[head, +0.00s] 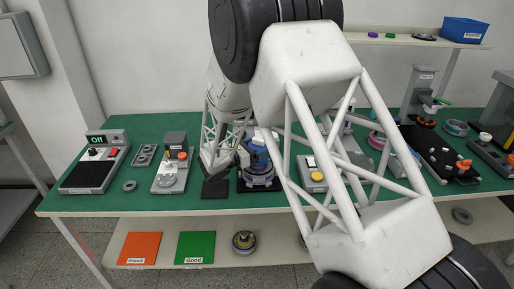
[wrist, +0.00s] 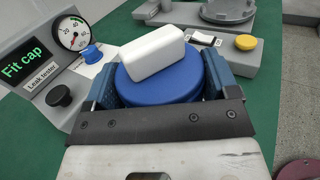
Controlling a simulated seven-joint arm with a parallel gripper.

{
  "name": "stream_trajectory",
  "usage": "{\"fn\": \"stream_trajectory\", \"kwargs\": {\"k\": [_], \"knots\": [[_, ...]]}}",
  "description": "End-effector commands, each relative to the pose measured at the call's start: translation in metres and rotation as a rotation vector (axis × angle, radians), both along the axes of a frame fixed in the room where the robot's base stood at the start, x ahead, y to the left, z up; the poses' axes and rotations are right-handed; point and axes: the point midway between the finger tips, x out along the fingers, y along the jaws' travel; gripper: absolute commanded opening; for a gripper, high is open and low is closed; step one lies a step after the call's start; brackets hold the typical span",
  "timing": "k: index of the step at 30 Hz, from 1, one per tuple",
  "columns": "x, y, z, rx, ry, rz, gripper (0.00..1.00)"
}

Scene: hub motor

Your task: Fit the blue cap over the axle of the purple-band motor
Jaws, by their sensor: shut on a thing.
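The blue cap (wrist: 158,88) is a wide round disc in the wrist view. My gripper (wrist: 160,88) is shut on it, with one blue finger at each side. A white rounded block (wrist: 152,55) shows over the cap's far part. In the head view the purple-band motor (head: 260,181) stands on a dark base on the green table. My gripper (head: 246,155) is just above it, and blue shows (head: 260,160) over the motor. The axle is hidden, and I cannot tell whether the cap touches the motor.
The leak tester (wrist: 50,65) reads "Fit cap" and has a gauge, a blue knob and a black knob. A grey unit with a yellow button (wrist: 246,42) stands beyond. A grey fixture (head: 172,178) is left of the motor. My arm hides much of the table's middle.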

Motion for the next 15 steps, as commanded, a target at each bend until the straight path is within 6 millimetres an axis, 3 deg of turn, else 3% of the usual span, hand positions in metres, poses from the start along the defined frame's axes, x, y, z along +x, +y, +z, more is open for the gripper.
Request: {"fn": "stream_trajectory", "kwargs": {"k": [15], "knots": [[0.0002,0.0001,-0.0042,0.000,0.000,0.000,0.53]]}}
